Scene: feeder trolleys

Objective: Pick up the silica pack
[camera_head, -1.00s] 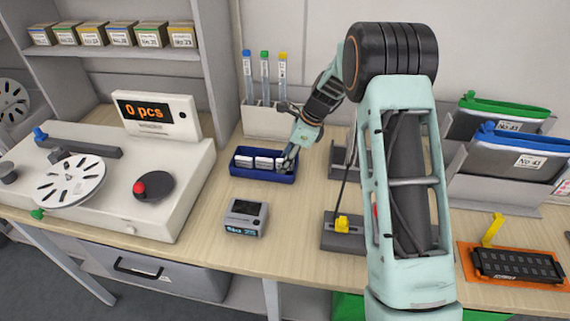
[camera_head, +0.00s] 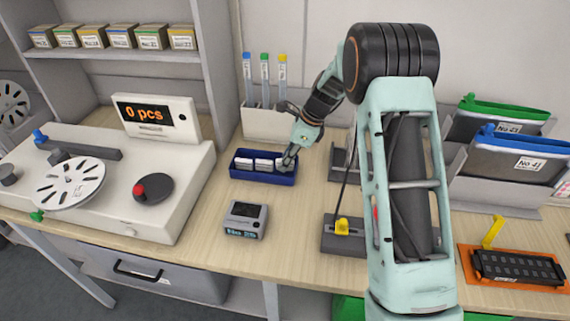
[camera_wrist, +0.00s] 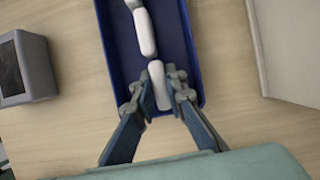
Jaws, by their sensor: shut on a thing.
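Several white silica packs (camera_head: 262,164) stand in a row in a dark blue open bin (camera_head: 262,178) on the bench. The wrist view shows the bin (camera_wrist: 178,35) from above, with the packs in line along it. My gripper (camera_head: 287,163) reaches into the bin's right end. In the wrist view my gripper (camera_wrist: 158,88) is shut on the endmost silica pack (camera_wrist: 159,84), one finger on each side. This pack is still within the bin's outline; whether it touches the bin floor I cannot tell.
A small grey device with a display (camera_head: 245,219) stands in front of the bin. A rack with capped tubes (camera_head: 268,122) stands behind it. A white counting machine (camera_head: 140,190) is at left, grey holders with pouches (camera_head: 515,165) at right.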

